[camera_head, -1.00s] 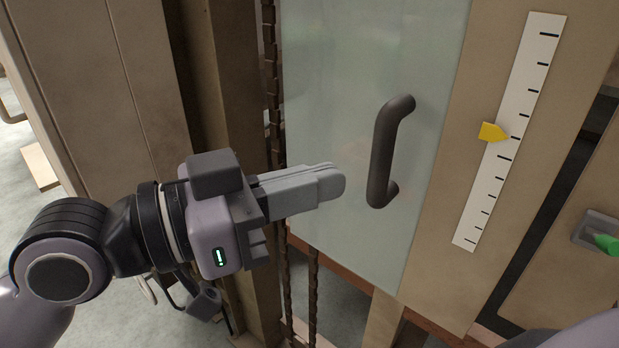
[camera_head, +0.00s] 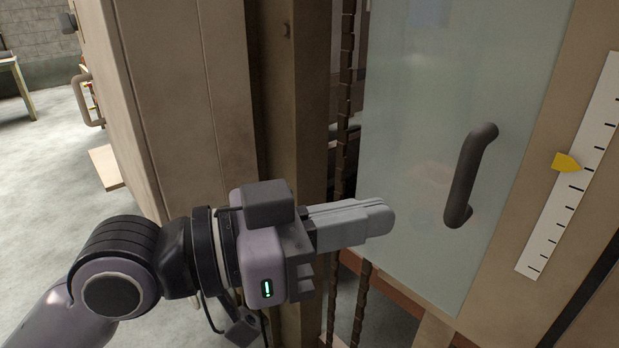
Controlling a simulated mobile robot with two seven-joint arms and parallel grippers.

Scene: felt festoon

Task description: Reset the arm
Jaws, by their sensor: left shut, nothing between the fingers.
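My left arm comes in from the lower left. Its gripper (camera_head: 385,216) is shut, with its fingers together and nothing between them. It points right, in front of the frosted glass panel (camera_head: 420,110). A dark curved handle (camera_head: 468,176) on the panel is to the right of the fingertips, with a visible gap between them. My right gripper is not in view.
A white scale strip (camera_head: 585,165) with a yellow pointer (camera_head: 565,162) is on the wooden frame at right. Dark chains (camera_head: 346,100) hang by the wooden post (camera_head: 278,120). A brown cabinet (camera_head: 180,90) stands left. Open grey floor (camera_head: 50,190) lies at far left.

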